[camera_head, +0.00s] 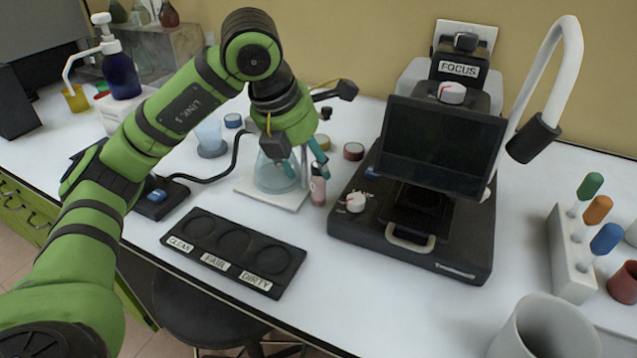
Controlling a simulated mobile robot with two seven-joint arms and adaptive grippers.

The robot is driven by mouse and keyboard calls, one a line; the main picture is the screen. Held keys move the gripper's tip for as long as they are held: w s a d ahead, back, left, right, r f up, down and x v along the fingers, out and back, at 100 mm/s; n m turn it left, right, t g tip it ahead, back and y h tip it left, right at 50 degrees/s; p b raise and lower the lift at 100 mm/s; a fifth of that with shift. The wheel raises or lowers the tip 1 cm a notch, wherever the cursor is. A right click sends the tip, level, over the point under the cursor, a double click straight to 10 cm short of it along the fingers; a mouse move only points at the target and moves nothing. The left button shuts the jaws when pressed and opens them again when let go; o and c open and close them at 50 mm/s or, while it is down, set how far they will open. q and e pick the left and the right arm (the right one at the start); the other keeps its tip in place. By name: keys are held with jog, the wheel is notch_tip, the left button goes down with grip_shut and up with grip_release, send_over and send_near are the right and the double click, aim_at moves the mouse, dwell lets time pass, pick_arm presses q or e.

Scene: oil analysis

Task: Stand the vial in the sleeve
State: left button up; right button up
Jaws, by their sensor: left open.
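My left gripper (298,156) is open, pointing down above the back middle of the bench. A small vial with pinkish contents (318,188) stands below its right finger, at the right edge of a white plate. I cannot tell whether finger and vial touch. A clear conical flask (275,176) stands on the plate, partly hidden behind the gripper. A pale translucent cup in a grey base (211,138) stands left of the flask. I cannot tell for sure which thing is the sleeve. My right gripper is out of view.
A black tray labelled CLEAN, FAIR, DIRTY (233,240) lies in front. A black device labelled FOCUS (430,190) stands to the right, with a curved white arm (562,55) above. A rack of colored-handled tools (567,255) and a grey cup (545,330) are farther right.

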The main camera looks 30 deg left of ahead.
aim_at(313, 168)
pick_arm(q)
jog(key=x, duration=0.4)
jog(key=shift+w, duration=0.2)
grip_shut()
